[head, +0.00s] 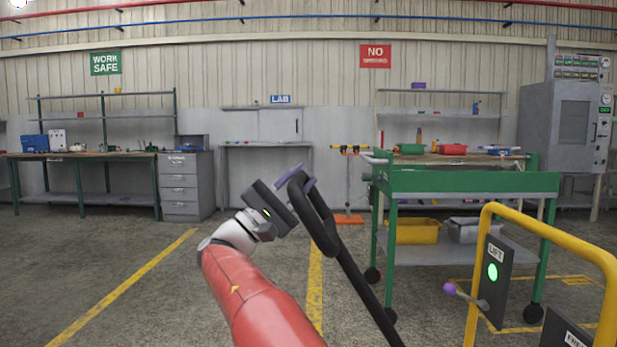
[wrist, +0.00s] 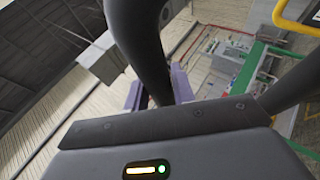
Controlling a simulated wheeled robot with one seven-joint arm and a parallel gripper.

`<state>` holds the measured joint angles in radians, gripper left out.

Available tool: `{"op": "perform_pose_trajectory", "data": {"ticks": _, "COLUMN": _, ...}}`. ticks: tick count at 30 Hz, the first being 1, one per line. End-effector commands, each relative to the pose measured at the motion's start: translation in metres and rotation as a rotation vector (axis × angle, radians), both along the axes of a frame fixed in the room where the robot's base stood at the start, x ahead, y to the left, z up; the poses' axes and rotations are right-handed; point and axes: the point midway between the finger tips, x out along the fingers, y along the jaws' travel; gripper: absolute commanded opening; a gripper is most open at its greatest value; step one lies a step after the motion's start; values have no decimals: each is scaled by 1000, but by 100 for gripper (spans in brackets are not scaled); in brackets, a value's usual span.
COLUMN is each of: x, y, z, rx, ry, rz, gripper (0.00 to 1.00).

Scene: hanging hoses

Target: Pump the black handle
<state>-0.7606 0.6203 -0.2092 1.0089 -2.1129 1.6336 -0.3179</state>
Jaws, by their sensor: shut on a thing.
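The black handle (head: 352,275) is a thick bar with a looped top, leaning up and left from the lower edge of the head view. My gripper (head: 298,179) is at the loop's upper end, its purple fingers on either side of the bar. In the wrist view the handle (wrist: 140,38) passes between the purple fingers (wrist: 181,84), and the gripper is shut on it. The dark gripper body hides part of the handle there. The handle's lower end is out of view.
A yellow rail (head: 560,243) with a LIFT panel (head: 494,284) and purple-knobbed lever stands at right. Behind the handle is a green cart (head: 470,183). A workbench (head: 80,156) stands at far left. The floor at left is clear.

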Motion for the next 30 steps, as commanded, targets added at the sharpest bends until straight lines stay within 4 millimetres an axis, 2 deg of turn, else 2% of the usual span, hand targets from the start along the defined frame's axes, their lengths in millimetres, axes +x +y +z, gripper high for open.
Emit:
{"op": "perform_pose_trajectory", "data": {"ticks": 8, "x": 0, "y": 0, "z": -1, "rx": -1, "ry": 1, "rz": -1, "gripper": 0}}
{"op": "perform_pose_trajectory", "data": {"ticks": 9, "x": 0, "y": 0, "z": 0, "rx": -1, "ry": 1, "rz": -1, "gripper": 30}}
{"op": "perform_pose_trajectory", "data": {"ticks": 13, "x": 0, "y": 0, "z": 0, "rx": 0, "ry": 1, "rz": -1, "gripper": 47}}
{"op": "perform_pose_trajectory", "data": {"ticks": 23, "x": -1, "y": 3, "z": -3, "rx": 0, "ry": 1, "rz": 1, "gripper": 47}}
{"op": "perform_pose_trajectory", "data": {"ticks": 30, "x": -16, "y": 29, "z": -27, "rx": -1, "ry": 2, "rz": 3, "gripper": 47}}
